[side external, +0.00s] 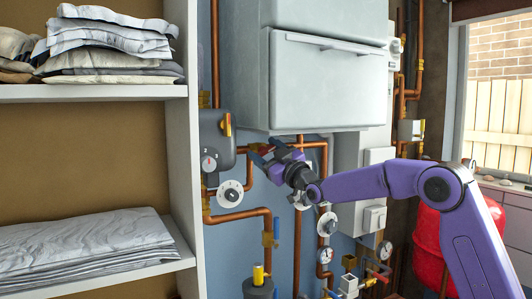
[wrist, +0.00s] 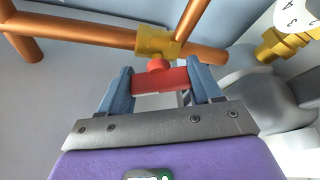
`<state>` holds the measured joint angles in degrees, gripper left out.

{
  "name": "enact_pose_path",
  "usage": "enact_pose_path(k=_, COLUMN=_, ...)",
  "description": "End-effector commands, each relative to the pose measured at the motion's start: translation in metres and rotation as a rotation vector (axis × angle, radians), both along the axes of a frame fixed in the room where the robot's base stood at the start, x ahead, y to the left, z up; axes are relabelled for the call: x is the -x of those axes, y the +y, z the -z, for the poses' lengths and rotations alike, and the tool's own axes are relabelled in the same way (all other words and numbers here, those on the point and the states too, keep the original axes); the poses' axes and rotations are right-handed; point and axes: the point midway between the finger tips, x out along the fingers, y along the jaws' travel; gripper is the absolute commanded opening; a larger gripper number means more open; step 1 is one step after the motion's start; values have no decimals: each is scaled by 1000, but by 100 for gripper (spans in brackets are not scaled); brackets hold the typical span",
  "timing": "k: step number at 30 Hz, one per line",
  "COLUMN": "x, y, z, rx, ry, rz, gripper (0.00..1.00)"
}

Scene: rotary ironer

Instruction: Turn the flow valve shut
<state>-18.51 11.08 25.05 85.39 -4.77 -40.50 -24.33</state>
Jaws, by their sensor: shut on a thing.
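The flow valve has a brass body (wrist: 154,41) on a copper pipe, with a red handle (wrist: 153,82) below it in the wrist view. My gripper (wrist: 160,76) has its two blue fingers on either side of the red handle and is shut on it. In the side external view my gripper (side external: 266,154) reaches the pipework under the large grey-white cabinet. There the valve and its handle are hidden behind my gripper or too small to make out.
A large cabinet (side external: 325,80) hangs just above my gripper. White dials (side external: 230,193) and copper pipes (side external: 238,214) crowd the wall around it. Shelves with folded linen (side external: 85,252) stand at left. A red tank (side external: 428,245) stands behind my arm.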

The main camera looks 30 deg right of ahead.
Motion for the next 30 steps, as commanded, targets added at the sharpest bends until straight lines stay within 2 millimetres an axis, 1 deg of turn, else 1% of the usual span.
enact_pose_path(k=21, x=0, y=-1, z=0, rx=672, ry=0, rz=2, gripper=33)
enact_pose_path(k=30, x=0, y=-1, z=0, rx=871, ry=1, rz=1, gripper=33)
